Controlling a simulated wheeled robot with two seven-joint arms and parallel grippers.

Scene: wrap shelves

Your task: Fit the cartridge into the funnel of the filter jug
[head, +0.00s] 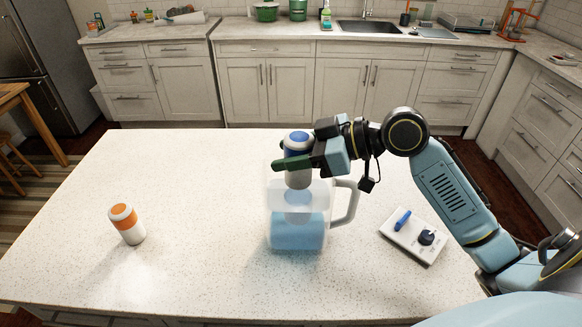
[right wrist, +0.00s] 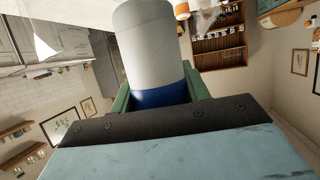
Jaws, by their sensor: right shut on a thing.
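A white cartridge with a blue cap (head: 299,179) is upright between the fingers of my right gripper (head: 297,163), which is shut on it near its blue end. The cartridge (right wrist: 150,50) fills the middle of the right wrist view, between the green fingers (right wrist: 158,95). The clear filter jug (head: 297,232) stands on the counter with blue water low in it and its handle to the right. The funnel (head: 298,207) shows inside its top. The cartridge's lower end is over the jug's mouth; I cannot tell whether it touches the funnel. My left gripper is out of view.
A white cartridge with an orange cap (head: 127,224) stands on the counter (head: 190,180) at the left. A white panel (head: 415,238) with a blue lever and dark knob lies right of the jug, near my right arm. The counter between orange cartridge and jug is clear.

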